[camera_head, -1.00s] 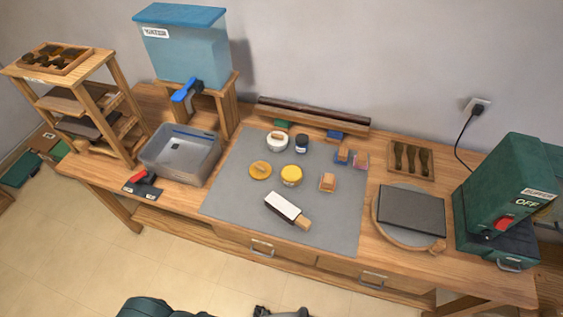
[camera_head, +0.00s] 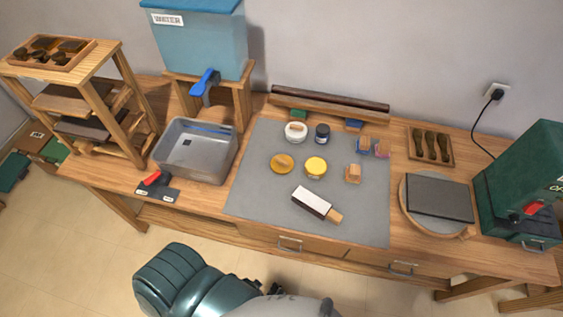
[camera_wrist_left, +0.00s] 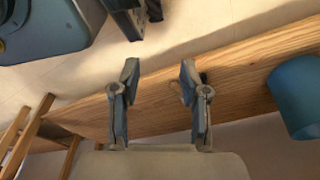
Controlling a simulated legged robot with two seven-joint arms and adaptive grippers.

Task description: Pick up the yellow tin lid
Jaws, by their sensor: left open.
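A flat ochre-yellow round disc (camera_head: 282,163), which looks like the yellow tin lid, lies on the grey mat (camera_head: 265,205) in the head view. A brighter yellow round tin (camera_head: 316,168) stands just right of it, apart from it. My left gripper (camera_wrist_left: 162,88) shows in its wrist view with two fingers spread and nothing between them. Wood lies behind the fingers in that view, and the lid is not in it. In the head view my arm is at the bottom, in front of the table and well short of the lid; its fingers are not clear there. My right gripper is not seen.
A white-and-dark block with a wooden handle (camera_head: 316,204) lies in front of the tin. A white jar (camera_head: 296,132) and dark jar (camera_head: 322,134) stand behind. A grey basin (camera_head: 225,165) is left, a round board (camera_head: 410,220) right. The mat's front left is clear.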

